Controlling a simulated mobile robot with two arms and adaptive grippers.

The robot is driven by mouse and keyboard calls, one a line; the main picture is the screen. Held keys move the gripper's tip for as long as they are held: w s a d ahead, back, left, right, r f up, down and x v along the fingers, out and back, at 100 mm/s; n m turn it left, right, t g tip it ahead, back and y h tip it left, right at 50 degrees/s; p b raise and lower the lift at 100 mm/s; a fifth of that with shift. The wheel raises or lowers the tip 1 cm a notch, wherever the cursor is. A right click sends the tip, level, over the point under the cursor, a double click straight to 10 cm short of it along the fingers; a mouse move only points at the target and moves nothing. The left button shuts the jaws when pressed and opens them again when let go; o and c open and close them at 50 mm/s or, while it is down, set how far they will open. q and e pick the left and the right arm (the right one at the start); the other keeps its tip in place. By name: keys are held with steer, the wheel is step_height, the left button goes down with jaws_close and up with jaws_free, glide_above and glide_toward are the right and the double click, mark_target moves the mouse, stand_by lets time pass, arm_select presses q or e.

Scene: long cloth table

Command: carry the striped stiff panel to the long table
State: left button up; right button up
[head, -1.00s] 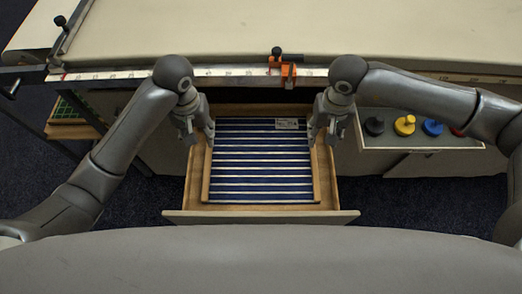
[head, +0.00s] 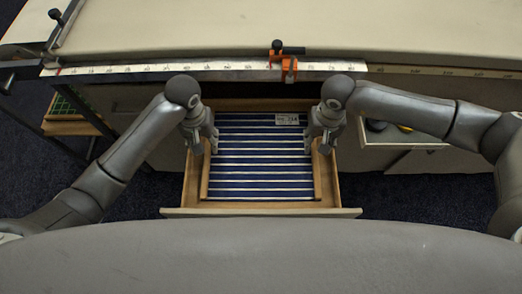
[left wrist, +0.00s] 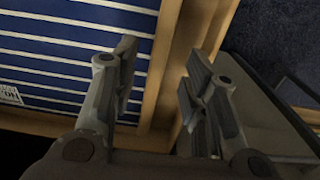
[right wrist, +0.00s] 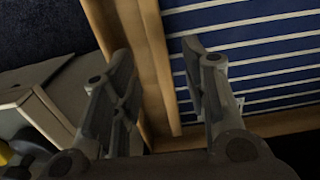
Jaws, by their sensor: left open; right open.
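The striped panel (head: 260,165) is blue with white stripes and has a small white label near its far right. It lies in an open wooden drawer (head: 190,204) below the long table (head: 300,30). My left gripper (head: 203,146) is open at the panel's left side, and in the left wrist view (left wrist: 155,95) its fingers are on either side of the wooden edge. My right gripper (head: 319,146) is open at the right side. In the right wrist view (right wrist: 165,95) its fingers also stand either side of a wooden edge. Neither holds the panel.
A metal ruler (head: 180,70) runs along the table's front edge, with an orange clamp (head: 288,66) on it. A side drawer (head: 395,139) with coloured knobs is partly hidden by my right arm. A green gridded board (head: 72,110) is at the left.

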mark_target(207, 149)
arm_select(q)
steer(key=shift+f, duration=2)
arm_select(e)
steer(key=shift+f, duration=2)
arm_select(q)
jaws_close()
arm_select(e)
jaws_close()
